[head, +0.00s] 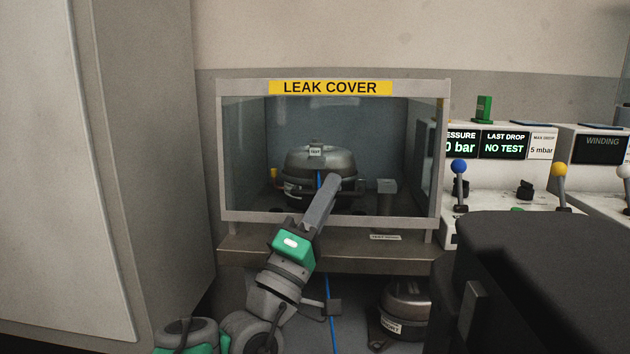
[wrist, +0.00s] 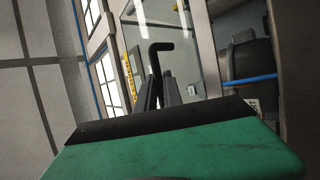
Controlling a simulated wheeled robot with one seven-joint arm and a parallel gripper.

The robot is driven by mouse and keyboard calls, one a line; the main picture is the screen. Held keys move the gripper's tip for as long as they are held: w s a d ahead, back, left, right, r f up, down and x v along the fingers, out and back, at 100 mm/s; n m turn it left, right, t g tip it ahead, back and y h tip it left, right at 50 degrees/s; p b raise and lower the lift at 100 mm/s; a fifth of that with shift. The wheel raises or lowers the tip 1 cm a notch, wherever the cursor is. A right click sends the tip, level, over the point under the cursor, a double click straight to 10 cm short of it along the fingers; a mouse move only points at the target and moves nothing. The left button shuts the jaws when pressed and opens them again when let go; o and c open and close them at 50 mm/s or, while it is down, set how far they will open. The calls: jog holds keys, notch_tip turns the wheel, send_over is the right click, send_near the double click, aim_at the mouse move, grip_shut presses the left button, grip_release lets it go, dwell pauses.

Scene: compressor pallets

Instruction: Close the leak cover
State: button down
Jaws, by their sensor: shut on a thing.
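The leak cover (head: 335,217) is a grey frame with clear panes and a yellow "LEAK COVER" label (head: 330,88), above a bench. A strip of bench shows below its lower bar. A dark compressor (head: 318,162) with a blue hose sits behind the pane. In the wrist view, my gripper (wrist: 160,82) is shut on a black bent handle (wrist: 160,47), with a clear pane (wrist: 185,35) behind it. In the head view my arm reaches up in front of the cover, and the fingers and handle cannot be made out.
A grey cabinet (head: 100,160) stands close on the left. A test panel (head: 497,185) with displays and a blue-knobbed lever (head: 459,167) is on the right. Another compressor (head: 406,308) sits below the bench. A large black shape fills the lower right.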

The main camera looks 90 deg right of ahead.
dwell(0.3)
jog(key=c, duration=1.8)
grip_release()
jog(key=shift+o, duration=0.2)
